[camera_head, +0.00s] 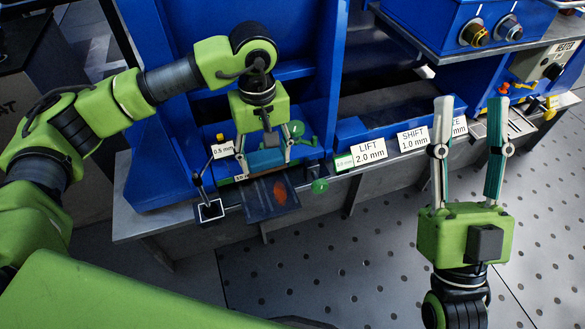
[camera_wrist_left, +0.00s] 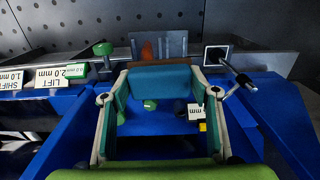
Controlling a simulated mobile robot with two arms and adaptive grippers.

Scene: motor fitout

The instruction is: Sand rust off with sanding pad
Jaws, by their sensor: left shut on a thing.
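The sanding pad (camera_head: 266,160) is a teal-blue block with a brown layer along one side, seen more clearly in the left wrist view (camera_wrist_left: 165,80). My left gripper (camera_head: 266,153) is shut on the pad, one finger on each end. The dark metal plate (camera_head: 262,211) with an orange-brown rust patch (camera_head: 280,192) lies just in front of the pad. The rust also shows in the left wrist view (camera_wrist_left: 147,50), beyond the pad's brown edge. The pad appears clear of the rust patch; whether it touches the plate cannot be told. My right gripper (camera_head: 470,103) is open and empty at the right.
A blue bench fixture (camera_head: 330,60) stands behind and beside the plate. Labelled cards, such as LIFT (camera_head: 368,153), line the edge. Perforated floor (camera_head: 350,260) in front is clear.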

